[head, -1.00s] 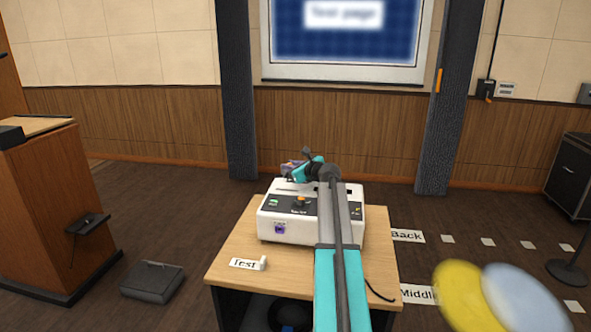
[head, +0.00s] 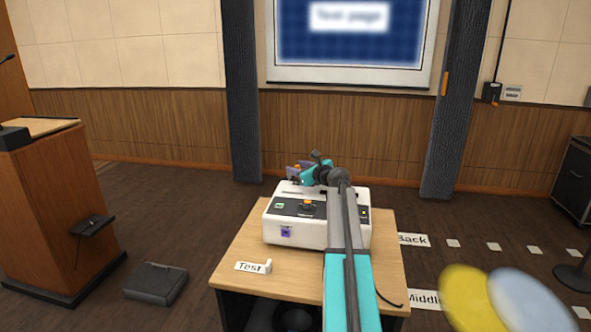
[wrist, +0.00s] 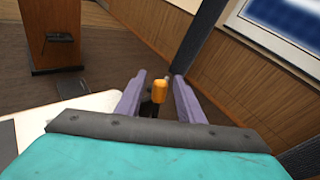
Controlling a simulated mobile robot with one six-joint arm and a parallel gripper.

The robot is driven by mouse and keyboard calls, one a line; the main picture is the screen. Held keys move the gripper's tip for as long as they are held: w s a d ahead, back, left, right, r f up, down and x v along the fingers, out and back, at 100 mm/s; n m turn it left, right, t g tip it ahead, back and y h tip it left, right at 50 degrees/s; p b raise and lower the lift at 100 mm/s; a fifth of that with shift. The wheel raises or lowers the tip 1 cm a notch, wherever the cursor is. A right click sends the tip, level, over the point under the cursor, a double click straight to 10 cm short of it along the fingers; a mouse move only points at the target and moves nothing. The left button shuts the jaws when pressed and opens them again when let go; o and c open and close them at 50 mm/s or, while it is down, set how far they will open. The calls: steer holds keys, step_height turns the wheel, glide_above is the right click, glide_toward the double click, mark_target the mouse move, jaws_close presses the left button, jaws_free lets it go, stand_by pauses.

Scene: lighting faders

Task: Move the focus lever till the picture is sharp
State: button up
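The white projector (head: 279,232) stands on a wooden table. The picture on the screen (head: 349,27) is blurred, with the words "Test page" soft at the edges. My gripper (head: 294,169) is over the back left of the projector, partly hidden by my arm. In the wrist view, my gripper (wrist: 157,84) has its two purple fingers apart, one on each side of an orange-tipped lever (wrist: 160,91). A gap shows beside the orange tip; contact on the right side is hard to tell. Another orange knob (head: 308,204) sits on the projector's front panel.
A lectern (head: 50,210) stands at the left, with a dark floor box (head: 156,283) nearby. Dark pillars (head: 243,100) flank the screen. A yellow disc (head: 470,300) and a pale blue disc (head: 525,300) fill the lower right.

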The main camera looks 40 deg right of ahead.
steer(key=shift+v, duration=6.9)
